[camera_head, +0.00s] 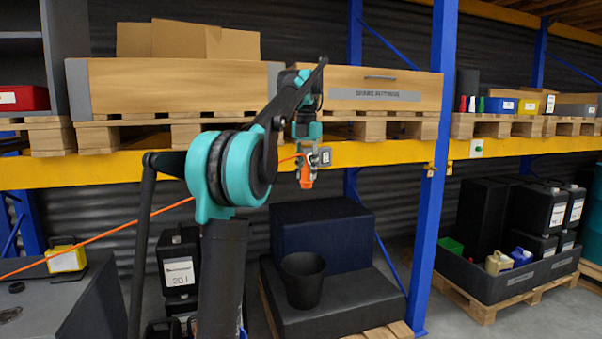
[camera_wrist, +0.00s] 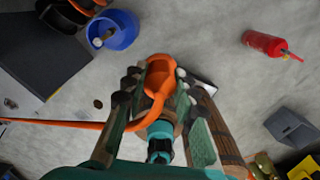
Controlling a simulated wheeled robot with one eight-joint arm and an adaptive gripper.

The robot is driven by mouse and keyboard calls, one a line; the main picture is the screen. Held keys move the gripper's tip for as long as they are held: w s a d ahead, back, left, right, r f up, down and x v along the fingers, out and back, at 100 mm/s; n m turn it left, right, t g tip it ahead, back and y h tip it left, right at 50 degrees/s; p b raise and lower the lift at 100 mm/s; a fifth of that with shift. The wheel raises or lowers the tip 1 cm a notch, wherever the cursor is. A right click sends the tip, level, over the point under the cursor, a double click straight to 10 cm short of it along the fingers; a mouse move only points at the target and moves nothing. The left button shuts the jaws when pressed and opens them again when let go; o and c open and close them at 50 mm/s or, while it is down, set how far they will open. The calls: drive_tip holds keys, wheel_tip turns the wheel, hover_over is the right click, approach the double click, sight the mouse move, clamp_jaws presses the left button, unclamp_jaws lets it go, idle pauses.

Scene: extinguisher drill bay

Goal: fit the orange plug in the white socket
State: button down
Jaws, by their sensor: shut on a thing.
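The orange plug (camera_head: 306,180) hangs pointing down from my gripper (camera_head: 305,165), in front of the yellow beam. In the wrist view the plug (camera_wrist: 159,72) sits between the fingers of my gripper (camera_wrist: 158,84), which are shut on it. An orange cable (camera_wrist: 70,124) runs from it to the left; in the head view this cable (camera_head: 110,232) slopes down to the lower left. A small white plate with a green middle, which looks like the white socket (camera_head: 477,148), is on the yellow beam right of the blue post. My gripper is well left of it. The socket is not seen in the wrist view.
A blue upright post (camera_head: 436,150) stands between gripper and socket. A wooden drawer box (camera_head: 385,84) sits on pallets above the beam. A black bucket (camera_head: 303,282) stands below.

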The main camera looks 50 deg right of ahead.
drive_tip(key=shift+s+d+r, duration=0.1)
drive_tip(key=shift+s+d, duration=0.4)
drive_tip(key=shift+d, duration=0.25)
drive_tip(key=shift+s+d+r, duration=0.15)
drive_tip(key=shift+s+d, duration=0.35)
drive_tip(key=shift+d, duration=0.3)
drive_tip(key=shift+s+d+r, duration=0.1)
drive_tip(key=shift+s+d, duration=0.4)
drive_tip(key=shift+d, duration=0.25)
